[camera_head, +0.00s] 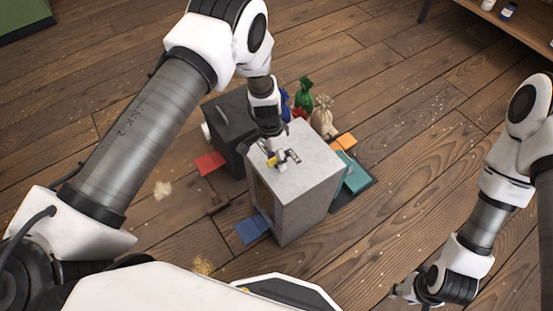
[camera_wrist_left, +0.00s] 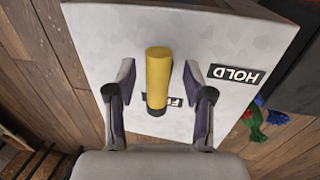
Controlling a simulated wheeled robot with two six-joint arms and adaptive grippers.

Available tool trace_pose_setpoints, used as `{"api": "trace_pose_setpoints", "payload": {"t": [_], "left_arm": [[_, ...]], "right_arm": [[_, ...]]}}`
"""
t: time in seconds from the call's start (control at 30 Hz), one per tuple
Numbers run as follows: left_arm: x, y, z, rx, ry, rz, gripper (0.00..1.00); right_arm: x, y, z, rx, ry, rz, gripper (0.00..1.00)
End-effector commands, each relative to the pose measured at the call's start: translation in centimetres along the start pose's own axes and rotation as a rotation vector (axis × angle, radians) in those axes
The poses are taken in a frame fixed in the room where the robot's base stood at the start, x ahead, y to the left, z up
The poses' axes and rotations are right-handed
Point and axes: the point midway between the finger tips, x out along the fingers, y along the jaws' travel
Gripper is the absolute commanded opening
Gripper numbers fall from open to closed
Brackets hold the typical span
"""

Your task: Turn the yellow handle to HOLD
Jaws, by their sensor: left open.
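The yellow handle (camera_wrist_left: 158,70) stands up from the light grey top of a cabinet (camera_head: 313,172). In the left wrist view it is between the two fingers of my left gripper (camera_wrist_left: 159,80), which is open, with a gap on each side. In the head view my left gripper (camera_head: 277,160) is over the cabinet top and mostly covers the handle (camera_head: 271,161). The black HOLD label (camera_wrist_left: 237,74) lies to the right of the handle in the wrist view. Another label (camera_wrist_left: 178,101) is partly hidden behind the handle. My right gripper (camera_head: 404,291) is low at the right, away from the cabinet.
A dark box (camera_head: 228,122) stands beside the cabinet. Green (camera_head: 304,95) and beige (camera_head: 323,120) sacks stand behind it. Red (camera_head: 209,163), blue (camera_head: 251,229) and orange (camera_head: 346,141) flat pieces and a teal item (camera_head: 357,177) lie around it. Open wooden floor surrounds this group.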

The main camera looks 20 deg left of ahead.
Motion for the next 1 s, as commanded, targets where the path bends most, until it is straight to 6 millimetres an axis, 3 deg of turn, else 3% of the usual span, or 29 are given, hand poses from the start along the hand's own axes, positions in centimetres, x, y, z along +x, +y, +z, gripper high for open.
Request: {"api": "trace_pose_setpoints", "payload": {"t": [0.23, 0.37, 0.4, 1.0], "left_arm": [[0.25, 0.02, 0.02, 0.000, 0.000, 0.000, 0.52], [0.24, 0.02, 0.03, -0.001, 0.000, 0.000, 0.06], [0.24, 0.02, 0.03, -0.001, -0.001, 0.001, 0.00], [0.12, 0.14, 0.13, -0.117, 0.021, 0.002, 0.00]], "right_arm": [[0.00, 0.00, 0.00, 0.000, 0.000, 0.000, 0.40], [0.01, 0.00, 0.00, 0.000, 0.000, 0.000, 0.40], [0.01, 0.00, 0.00, 0.000, 0.000, 0.000, 0.40], [-0.75, 0.00, 0.00, 0.000, 0.000, 0.000, 0.40]]}}
